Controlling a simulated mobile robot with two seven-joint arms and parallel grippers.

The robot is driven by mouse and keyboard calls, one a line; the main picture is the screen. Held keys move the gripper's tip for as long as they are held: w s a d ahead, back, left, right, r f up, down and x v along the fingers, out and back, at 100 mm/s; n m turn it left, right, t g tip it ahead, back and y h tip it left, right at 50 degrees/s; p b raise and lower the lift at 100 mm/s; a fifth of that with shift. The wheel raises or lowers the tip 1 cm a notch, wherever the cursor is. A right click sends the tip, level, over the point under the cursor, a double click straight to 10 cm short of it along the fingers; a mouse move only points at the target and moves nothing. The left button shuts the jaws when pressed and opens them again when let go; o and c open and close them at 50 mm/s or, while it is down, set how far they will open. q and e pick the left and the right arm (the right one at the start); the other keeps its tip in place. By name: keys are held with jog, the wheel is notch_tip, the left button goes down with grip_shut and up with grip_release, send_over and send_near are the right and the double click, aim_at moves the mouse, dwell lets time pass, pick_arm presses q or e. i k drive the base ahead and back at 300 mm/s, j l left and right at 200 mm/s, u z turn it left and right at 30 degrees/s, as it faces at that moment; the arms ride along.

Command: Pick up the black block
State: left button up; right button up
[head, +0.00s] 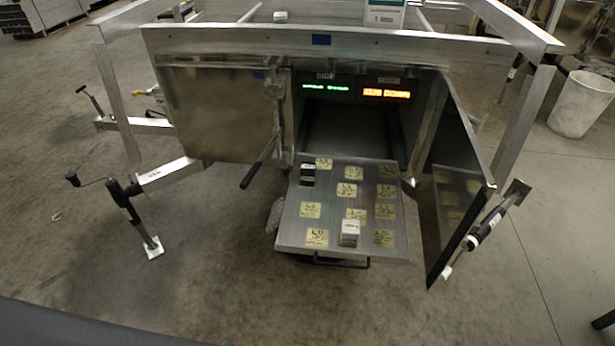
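A small dark block (308,178), black on its front with a paler top, stands at the left rear of the pulled-out metal tray (290,236). It looks like the black block. A light grey or silver block (349,236) stands near the tray's front edge, right of the middle. Both blocks are upright and apart from each other. Neither of my grippers shows in the head view, and nothing is holding either block.
Several yellow labels (347,190) lie on the tray. An open door (455,190) stands along its right side. A closed door (217,112) and a lever handle (258,163) are to the left. A black handle (342,262) runs along the tray front. Floor ahead is clear.

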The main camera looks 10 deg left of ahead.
aim_at(308, 171)
jog(key=i+j, duration=0.3)
jog(key=j, duration=0.15)
jog(key=i+j, duration=0.3)
jog(key=i+j+z, duration=0.1)
jog(key=i+j, duration=0.25)
jog(key=j, duration=0.2)
jog(key=i+j, duration=0.25)
jog(key=j, duration=0.2)
jog(key=i+j, duration=0.3)
jog(key=j, duration=0.15)
jog(key=i+j, duration=0.1)
jog(key=i, duration=0.2)
jog(key=i+j, duration=0.1)
jog(key=i, duration=0.2)
jog(key=l+z, duration=0.05)
